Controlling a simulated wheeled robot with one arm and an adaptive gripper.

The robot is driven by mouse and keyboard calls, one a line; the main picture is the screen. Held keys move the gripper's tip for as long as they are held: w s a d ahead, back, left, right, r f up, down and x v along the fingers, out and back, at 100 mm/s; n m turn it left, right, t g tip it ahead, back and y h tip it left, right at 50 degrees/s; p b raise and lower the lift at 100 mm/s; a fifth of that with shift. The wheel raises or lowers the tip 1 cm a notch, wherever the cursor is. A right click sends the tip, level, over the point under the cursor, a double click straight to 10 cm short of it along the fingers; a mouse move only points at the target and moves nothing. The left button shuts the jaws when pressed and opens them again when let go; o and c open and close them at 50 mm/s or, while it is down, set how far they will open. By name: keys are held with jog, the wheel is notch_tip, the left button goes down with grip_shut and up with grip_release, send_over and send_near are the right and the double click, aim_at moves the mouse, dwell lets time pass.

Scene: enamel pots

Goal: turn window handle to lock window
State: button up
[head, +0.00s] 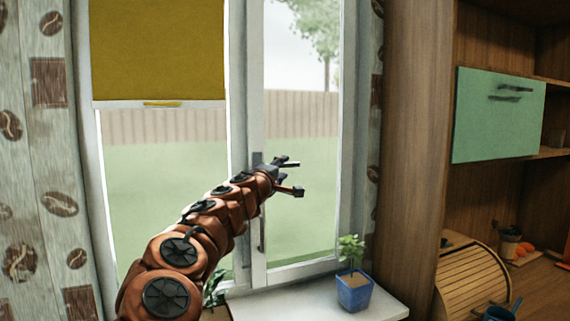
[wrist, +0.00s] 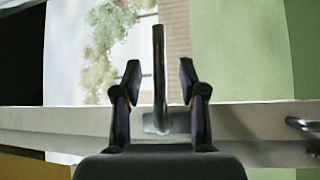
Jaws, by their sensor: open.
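My gripper (head: 293,177) reaches the window's middle upright in the head view. Its two fingers are open and spread. In the wrist view my gripper (wrist: 160,78) has the dark window handle (wrist: 159,65) between its fingers, with a visible gap on each side. The handle stands out from its mount on the pale frame and points across the glass, roughly at right angles to the upright. In the head view my gripper largely hides this handle. The window (head: 300,120) looks closed.
A second, lower handle (head: 262,235) is on the same upright; it also shows at the wrist view's right edge (wrist: 303,127). A potted plant (head: 353,287) stands on the sill (head: 310,303). A yellow blind (head: 158,50) covers the upper left pane. A wooden cabinet stands right.

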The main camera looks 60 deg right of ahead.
aim_at(284, 166)
jog(key=shift+x, duration=0.95)
jog(key=shift+w+d+r+p, duration=0.15)
jog(key=shift+d+p, duration=0.2)
jog(key=shift+d, duration=0.2)
grip_shut()
